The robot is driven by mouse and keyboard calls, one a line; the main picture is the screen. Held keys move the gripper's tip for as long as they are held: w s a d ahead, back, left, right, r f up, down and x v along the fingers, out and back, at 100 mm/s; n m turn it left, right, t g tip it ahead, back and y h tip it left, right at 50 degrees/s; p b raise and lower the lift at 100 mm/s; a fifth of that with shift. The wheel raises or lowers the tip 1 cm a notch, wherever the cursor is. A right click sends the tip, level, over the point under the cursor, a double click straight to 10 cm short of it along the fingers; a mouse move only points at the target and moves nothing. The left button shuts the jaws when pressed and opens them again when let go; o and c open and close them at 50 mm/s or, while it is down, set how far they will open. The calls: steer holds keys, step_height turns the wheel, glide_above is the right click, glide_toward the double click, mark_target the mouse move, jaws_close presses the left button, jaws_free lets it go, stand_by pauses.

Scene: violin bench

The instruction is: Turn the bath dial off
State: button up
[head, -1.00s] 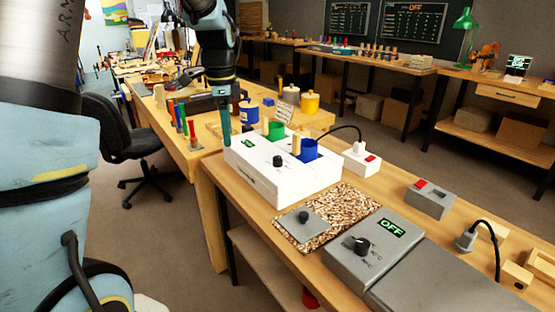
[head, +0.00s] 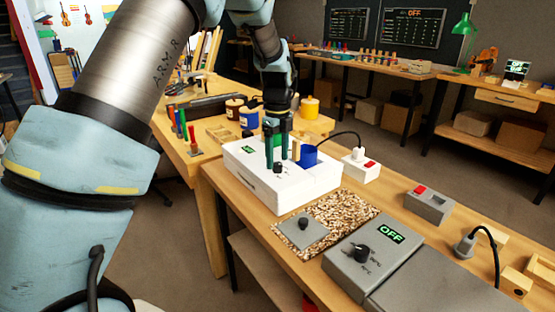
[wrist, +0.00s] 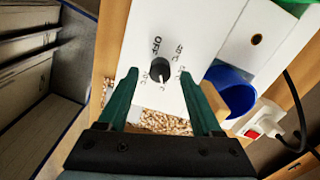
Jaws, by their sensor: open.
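The white bath box (head: 250,180) stands on the near bench with a small green-lit display (head: 248,149) on its top. Its black bath dial (head: 278,168) is on the top; it also shows in the wrist view (wrist: 159,68), with OFF printed above it and temperature marks around it. Its exact setting is hard to read. My gripper (head: 276,160) points down over the box, green fingers at the dial. In the wrist view my gripper (wrist: 158,74) is open, one finger on each side of the dial; contact cannot be told.
A blue cup (head: 308,154) and a green cup, partly hidden by my fingers, sit in the box. A grey unit (head: 345,270) with its own knob shows OFF nearby. A white power block (head: 361,166) with red switch stands behind.

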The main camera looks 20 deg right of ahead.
steer(key=shift+f, duration=1)
jaws_close()
